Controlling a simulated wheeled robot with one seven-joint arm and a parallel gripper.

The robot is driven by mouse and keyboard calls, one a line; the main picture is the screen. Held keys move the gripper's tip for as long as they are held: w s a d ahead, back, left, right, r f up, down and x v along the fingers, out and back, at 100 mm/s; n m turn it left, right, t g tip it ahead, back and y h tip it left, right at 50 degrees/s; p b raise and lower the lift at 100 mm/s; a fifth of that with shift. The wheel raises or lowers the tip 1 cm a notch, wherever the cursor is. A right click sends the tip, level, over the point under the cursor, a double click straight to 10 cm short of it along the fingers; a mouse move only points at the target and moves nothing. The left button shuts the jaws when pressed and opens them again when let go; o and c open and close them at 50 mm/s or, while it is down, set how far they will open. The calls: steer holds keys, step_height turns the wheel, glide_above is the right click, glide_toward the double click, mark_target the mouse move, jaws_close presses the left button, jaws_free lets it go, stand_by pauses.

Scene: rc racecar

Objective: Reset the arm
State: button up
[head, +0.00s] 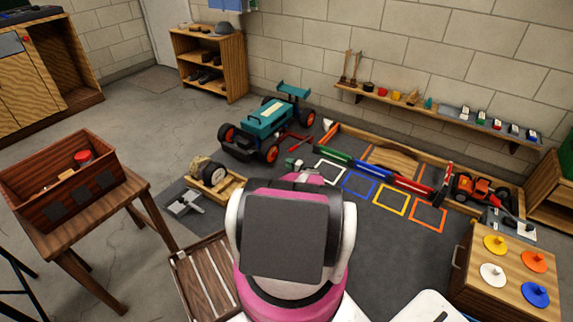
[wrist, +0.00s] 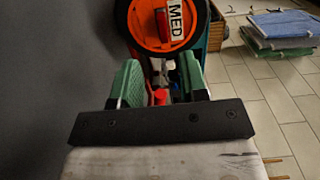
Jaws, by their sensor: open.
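My gripper (wrist: 158,82) is open in the wrist view, its two green fingers apart. An orange wheel (wrist: 145,30) with a black tyre and a "MED" label fills the top of that view, just beyond the fingers. A small red part shows between the fingers; I cannot tell whether they touch it. In the head view, my pink and white arm stands in the front middle and mostly hides the gripper. The teal racecar (head: 268,122) with orange wheels is on the floor beyond my arm.
A wooden table with a brown box (head: 65,200) stands at left. A cabinet with coloured knobs (head: 505,270) is at right. Coloured floor squares and a low wooden frame lie right of the car. A wall shelf (head: 440,118) runs behind. Grey floor is clear left of the car.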

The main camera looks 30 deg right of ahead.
stand_by(0.4)
steer(key=s+a+r+n+g+y, duration=0.1)
steer(key=s+a+r+n+g, duration=0.2)
steer(key=a+r, duration=0.75)
steer(key=s+a+r+n+g+y, duration=0.1)
steer(key=a+r+n+g, duration=0.3)
steer(key=a, duration=1.1)
steer(key=s+a+r+n+g+y, duration=0.15)
steer(key=a+r+g, duration=0.35)
steer(key=a+r, duration=0.6)
steer(key=s+a+r+n+g+h, duration=0.2)
steer(key=s+a+r+h, duration=0.3)
steer(key=s+a+r, duration=0.4)
steer(key=s+a+r+n+g+h, duration=0.2)
steer(key=s+a+r+h, duration=0.3)
steer(key=s+a+r, duration=0.5)
steer(key=s+a+n, duration=0.1)
steer(key=s, duration=0.5)
steer(key=shift+s+a+g, duration=0.15)
steer(key=shift+a+g, duration=0.15)
steer(key=shift+a, duration=0.1)
steer(key=shift+r+h, duration=0.1)
steer(key=shift+h, duration=0.15)
